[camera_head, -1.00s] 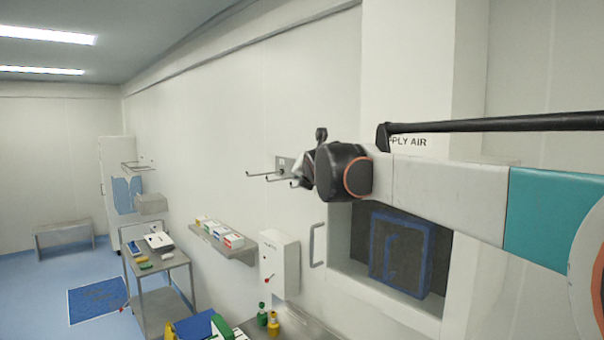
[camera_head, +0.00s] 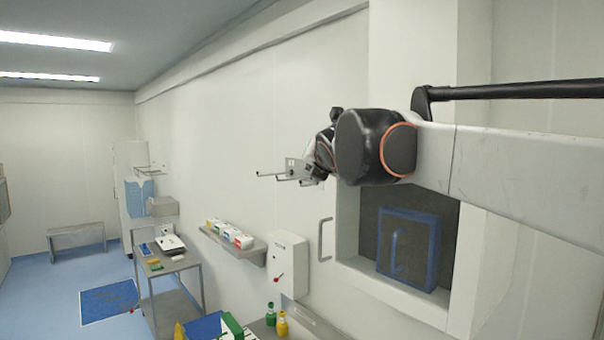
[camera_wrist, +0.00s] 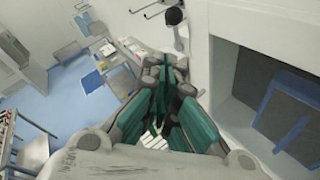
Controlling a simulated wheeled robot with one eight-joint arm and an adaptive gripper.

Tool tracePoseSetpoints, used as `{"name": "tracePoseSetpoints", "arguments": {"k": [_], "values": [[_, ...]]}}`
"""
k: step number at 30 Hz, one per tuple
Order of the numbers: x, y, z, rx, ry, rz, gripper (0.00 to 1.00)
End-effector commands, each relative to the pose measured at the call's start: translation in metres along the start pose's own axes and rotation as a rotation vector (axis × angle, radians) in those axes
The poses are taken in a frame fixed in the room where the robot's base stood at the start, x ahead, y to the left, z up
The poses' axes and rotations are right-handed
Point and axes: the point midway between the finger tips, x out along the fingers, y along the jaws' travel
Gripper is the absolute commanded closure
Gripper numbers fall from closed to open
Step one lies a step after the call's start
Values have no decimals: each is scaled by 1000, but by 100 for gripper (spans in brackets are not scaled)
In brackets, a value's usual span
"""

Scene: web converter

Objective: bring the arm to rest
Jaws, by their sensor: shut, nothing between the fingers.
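My arm crosses the right side of the head view, and its black wrist joint hangs in front of the wall beside a recessed opening. My gripper (camera_wrist: 160,125) shows in the wrist view with green finger pads close together. It is shut and empty. In the head view the fingers are hidden behind the wrist joint. Nothing touches the gripper in either view.
The wall opening holds a blue-framed box (camera_head: 408,248). Wall hooks (camera_head: 290,172) sit close to my wrist. Below are a white box (camera_head: 288,262), a shelf with small cartons (camera_head: 232,242), a cart (camera_head: 170,265) and bottles (camera_head: 276,318).

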Motion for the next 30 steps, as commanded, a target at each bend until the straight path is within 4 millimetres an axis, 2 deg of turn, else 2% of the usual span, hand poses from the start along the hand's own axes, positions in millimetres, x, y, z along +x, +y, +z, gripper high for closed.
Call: {"name": "tracePoseSetpoints", "arguments": {"k": [4,13,17,20,23,30], "values": [[-7,1,1,-1,0,0,100],[-8,1,1,-1,0,0,100],[-10,-8,-8,37,5,-10,100],[-15,-33,-34,143,19,-39,100],[-25,-71,-75,324,37,-89,100],[-58,-167,-188,830,60,-239,100]]}}
